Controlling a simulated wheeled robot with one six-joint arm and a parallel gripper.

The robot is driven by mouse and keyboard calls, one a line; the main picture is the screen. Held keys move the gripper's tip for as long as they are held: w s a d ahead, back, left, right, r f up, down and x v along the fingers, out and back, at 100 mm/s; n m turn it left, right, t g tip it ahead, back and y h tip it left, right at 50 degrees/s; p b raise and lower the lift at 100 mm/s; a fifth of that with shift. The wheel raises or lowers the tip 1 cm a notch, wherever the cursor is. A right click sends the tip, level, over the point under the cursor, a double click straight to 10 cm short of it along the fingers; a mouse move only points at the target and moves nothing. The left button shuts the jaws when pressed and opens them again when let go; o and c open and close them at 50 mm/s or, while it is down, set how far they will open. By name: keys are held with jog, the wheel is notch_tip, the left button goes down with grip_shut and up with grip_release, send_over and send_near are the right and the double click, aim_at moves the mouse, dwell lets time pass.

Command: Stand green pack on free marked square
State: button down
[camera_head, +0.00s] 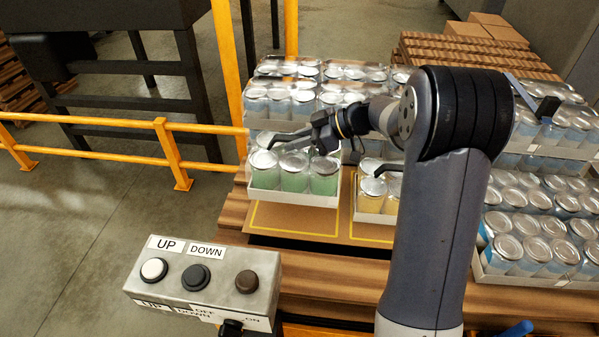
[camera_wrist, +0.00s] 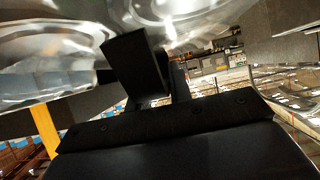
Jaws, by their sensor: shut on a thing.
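The green pack (camera_head: 294,183) is a white tray of green cans with silver lids, roughly level in the head view. My gripper (camera_head: 322,152) reaches over it from the right and is shut on it; the exact contact is partly hidden. Below and in front of the pack is a yellow-outlined marked square (camera_head: 290,222) on a brown board, its front part bare. I cannot tell whether the pack touches the board. In the wrist view, a black finger (camera_wrist: 135,68) lies against large, close silver lids (camera_wrist: 55,45).
A pack of yellow cans (camera_head: 371,196) stands right of the green pack, in another outlined square. Packs of blue cans (camera_head: 535,240) fill the right and back. A button box (camera_head: 205,283) is at front left. A yellow rail (camera_head: 90,121) runs along the left.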

aim_at(339, 155)
jog(key=shift+f, duration=4.7)
jog(key=c, duration=1.3)
grip_release()
jog(key=shift+f, duration=0.1)
jog(key=v, duration=1.2)
jog(key=shift+b, duration=0.3)
